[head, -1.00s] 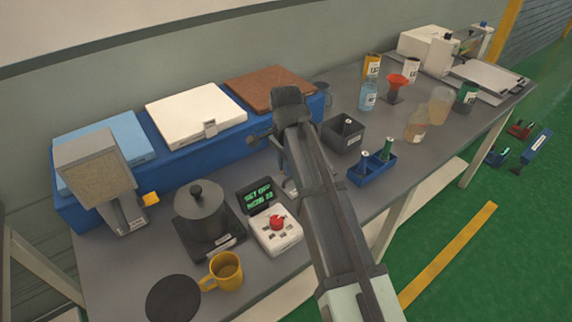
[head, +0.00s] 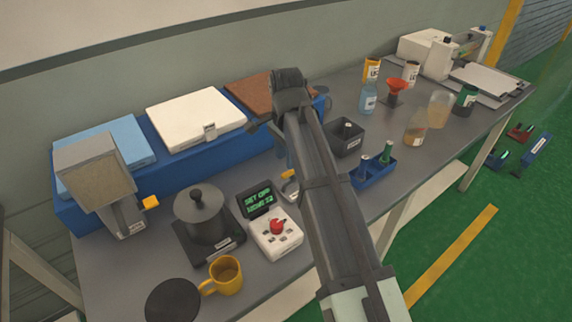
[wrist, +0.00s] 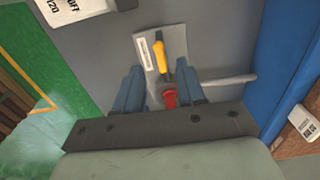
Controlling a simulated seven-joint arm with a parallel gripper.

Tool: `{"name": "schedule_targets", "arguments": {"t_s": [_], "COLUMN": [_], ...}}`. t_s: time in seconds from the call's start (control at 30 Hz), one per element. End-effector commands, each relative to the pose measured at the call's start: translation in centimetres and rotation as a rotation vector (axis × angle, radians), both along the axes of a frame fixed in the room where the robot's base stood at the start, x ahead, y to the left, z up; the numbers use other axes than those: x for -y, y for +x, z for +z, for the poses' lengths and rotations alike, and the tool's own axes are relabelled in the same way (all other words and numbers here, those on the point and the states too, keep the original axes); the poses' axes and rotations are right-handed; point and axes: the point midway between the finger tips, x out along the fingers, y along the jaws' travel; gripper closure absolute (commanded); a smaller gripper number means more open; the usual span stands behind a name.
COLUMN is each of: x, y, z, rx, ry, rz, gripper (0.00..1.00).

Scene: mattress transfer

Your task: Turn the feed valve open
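The feed valve shows in the wrist view as a yellow lever (wrist: 160,54) over a pale labelled plate (wrist: 147,52), with a red part (wrist: 170,97) and a grey pipe (wrist: 229,80) beside it. In the head view a bit of the yellow lever (head: 289,174) shows beside my arm, and the rest is mostly hidden. My gripper (wrist: 157,72) is open, its two blue fingers apart on either side of the valve. No contact between fingers and lever can be made out.
A white control box (head: 277,235) with a red knob and a pot (head: 201,216) stand left of the valve. A black bin (head: 345,138) and a blue holder (head: 373,172) stand right. A long blue stand (head: 175,173) with coloured pads lies behind.

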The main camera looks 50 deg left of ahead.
Motion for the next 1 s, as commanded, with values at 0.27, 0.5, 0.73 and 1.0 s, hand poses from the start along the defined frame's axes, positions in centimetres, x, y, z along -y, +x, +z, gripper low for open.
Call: {"name": "schedule_targets", "arguments": {"t_s": [0.27, 0.5, 0.73, 1.0], "x": [-0.1, -0.1, 0.0, 0.0], "y": [0.1, 0.0, 0.0, 0.0], "z": [5.2, 7.9, 8.8, 8.7], "rx": [0.001, 0.001, 0.000, 0.000], "ry": [0.002, 0.001, 0.000, 0.000], "rz": [0.000, -0.001, -0.001, -0.001], "gripper": [0.61, 0.61, 0.61, 0.61]}}
